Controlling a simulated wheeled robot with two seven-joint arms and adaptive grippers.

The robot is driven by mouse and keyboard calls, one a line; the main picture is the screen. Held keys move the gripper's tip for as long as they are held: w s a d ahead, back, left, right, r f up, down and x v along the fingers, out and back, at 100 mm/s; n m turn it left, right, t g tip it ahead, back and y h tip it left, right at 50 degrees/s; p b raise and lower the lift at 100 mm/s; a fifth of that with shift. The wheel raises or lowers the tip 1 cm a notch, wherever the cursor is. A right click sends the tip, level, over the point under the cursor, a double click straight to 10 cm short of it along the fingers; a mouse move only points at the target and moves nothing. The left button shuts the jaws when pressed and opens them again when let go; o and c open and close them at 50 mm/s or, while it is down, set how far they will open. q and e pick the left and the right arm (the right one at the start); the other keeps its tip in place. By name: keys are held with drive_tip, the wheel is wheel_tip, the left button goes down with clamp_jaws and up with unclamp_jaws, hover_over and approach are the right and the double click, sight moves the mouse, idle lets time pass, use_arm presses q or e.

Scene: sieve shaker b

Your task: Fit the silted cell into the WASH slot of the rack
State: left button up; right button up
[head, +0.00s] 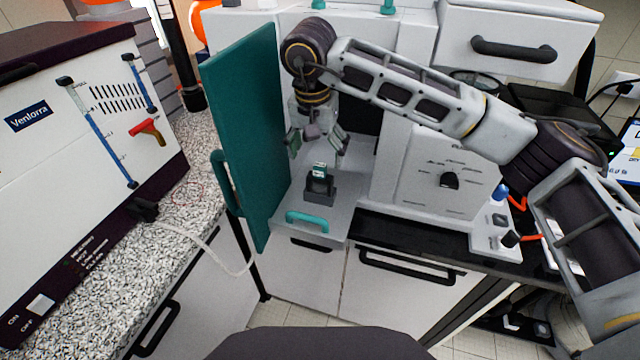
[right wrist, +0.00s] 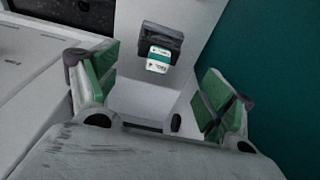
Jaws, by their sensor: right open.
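A small white and teal labelled cell (head: 320,170) sits in a dark grey holder (head: 320,188) on a light grey pull-out tray with a teal handle. In the right wrist view the cell (right wrist: 158,60) is ahead of the gripper, in the dark holder (right wrist: 162,40); its label is too small to read. My right gripper (head: 317,146) is open and empty above the holder, its green-padded fingers apart, also seen in the right wrist view (right wrist: 160,90). No WASH slot or rack can be made out. My left gripper is not in view.
A teal door (head: 245,140) stands open just left of the right gripper. The grey tray (head: 335,225) has a teal handle (head: 307,219) at its front.

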sight(319, 165)
drive_tip(key=f, duration=0.3)
drive_tip(key=shift+w, duration=0.2)
drive_tip(key=shift+d+f, duration=0.1)
drive_tip(key=shift+f, duration=0.25)
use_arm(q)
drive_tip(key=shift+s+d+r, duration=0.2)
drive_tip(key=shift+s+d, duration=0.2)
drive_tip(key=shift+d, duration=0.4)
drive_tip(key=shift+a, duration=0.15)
use_arm(e)
drive_tip(key=shift+f, duration=0.15)
